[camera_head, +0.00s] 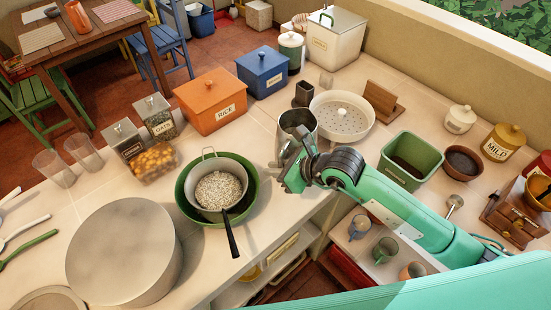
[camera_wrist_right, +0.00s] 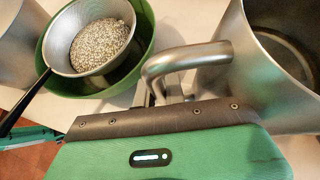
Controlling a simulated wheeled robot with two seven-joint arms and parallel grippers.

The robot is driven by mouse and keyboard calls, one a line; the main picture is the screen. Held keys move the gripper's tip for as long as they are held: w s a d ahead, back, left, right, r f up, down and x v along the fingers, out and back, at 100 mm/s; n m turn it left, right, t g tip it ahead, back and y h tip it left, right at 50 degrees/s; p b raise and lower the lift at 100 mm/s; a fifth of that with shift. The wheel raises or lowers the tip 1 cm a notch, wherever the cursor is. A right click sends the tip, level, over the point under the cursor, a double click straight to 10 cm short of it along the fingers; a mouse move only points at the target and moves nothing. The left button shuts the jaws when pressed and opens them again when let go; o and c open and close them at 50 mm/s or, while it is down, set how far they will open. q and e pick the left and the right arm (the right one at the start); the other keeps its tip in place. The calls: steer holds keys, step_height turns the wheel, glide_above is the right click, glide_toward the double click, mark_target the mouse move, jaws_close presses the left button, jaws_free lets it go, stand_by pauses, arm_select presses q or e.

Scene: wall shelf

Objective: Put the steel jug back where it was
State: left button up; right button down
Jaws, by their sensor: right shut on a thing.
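The steel jug (camera_head: 297,122) is in the middle of the head view, at the counter, to the right of the green bowl. It looks nearly upright; I cannot tell whether its base touches the counter. In the right wrist view the jug (camera_wrist_right: 262,70) fills the right side, open and empty where I can see inside. My right gripper (camera_head: 296,168) is at its near side, shut on its handle (camera_wrist_right: 185,60). The fingertips are mostly hidden behind the gripper body in the wrist view. My left gripper is not in view.
A green bowl (camera_head: 250,195) holding a strainer of grain (camera_head: 218,190) stands left of the jug. A white perforated dish (camera_head: 342,118), a dark square cup (camera_head: 304,94) and a green bin (camera_head: 428,158) are close by. The counter's front edge and open shelves (camera_head: 275,265) lie below.

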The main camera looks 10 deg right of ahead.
step_height(320, 180, down, 3)
steer(key=shift+f+p, duration=0.1)
steer(key=shift+p, duration=0.25)
steer(key=shift+f, duration=0.2)
steer(key=shift+f, duration=0.1)
steer(key=c, duration=1.5)
jaws_free()
steer(key=shift+s+f, duration=0.1)
steer(key=shift+f, duration=0.05)
steer(key=shift+b+v, duration=1.6)
steer(key=shift+v, duration=4.55)
